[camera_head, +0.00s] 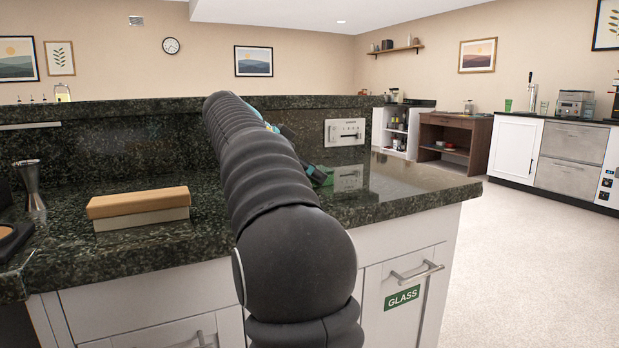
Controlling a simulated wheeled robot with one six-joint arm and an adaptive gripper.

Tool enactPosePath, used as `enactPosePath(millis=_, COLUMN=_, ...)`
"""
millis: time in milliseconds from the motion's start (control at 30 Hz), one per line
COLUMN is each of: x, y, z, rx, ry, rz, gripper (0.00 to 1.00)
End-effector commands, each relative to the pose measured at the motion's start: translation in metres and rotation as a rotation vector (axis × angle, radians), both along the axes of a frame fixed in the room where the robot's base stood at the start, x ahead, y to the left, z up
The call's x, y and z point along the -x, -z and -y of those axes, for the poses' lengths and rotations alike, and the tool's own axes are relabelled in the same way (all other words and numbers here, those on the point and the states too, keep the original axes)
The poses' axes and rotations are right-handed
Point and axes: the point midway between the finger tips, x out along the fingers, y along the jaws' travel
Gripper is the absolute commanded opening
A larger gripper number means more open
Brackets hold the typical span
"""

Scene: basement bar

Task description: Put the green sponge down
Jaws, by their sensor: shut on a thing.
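My arm rises across the middle of the view and hides most of what lies behind it. A dark part of my gripper (314,173) shows just to the right of the arm, low over the dark green speckled stone counter (400,189). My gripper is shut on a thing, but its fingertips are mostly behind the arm. The green sponge cannot be made out clearly; only a thin green-teal edge shows by the gripper. Whether the held thing touches the counter cannot be told.
A tan-and-grey block (139,205) lies on the counter at left, with a metal jigger (33,186) behind it. A raised stone back ledge (120,108) carries an outlet plate (345,132). The counter right of my gripper is clear. A drawer front bears a GLASS label (402,297).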

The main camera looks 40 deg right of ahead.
Motion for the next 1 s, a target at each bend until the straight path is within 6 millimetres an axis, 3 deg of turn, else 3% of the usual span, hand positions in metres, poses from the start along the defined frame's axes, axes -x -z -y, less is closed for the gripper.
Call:
enactPosePath(millis=333, x=0.000, y=-0.006, z=0.000, rx=0.000, ry=0.001, rz=-0.001, gripper=0.52)
enactPosePath(millis=633, x=-0.001, y=-0.045, z=0.000, rx=0.001, ry=0.000, rz=0.002, gripper=0.52)
enactPosePath(millis=1000, x=0.070, y=-0.082, z=0.007, rx=0.002, ry=0.002, rz=0.003, gripper=0.52)
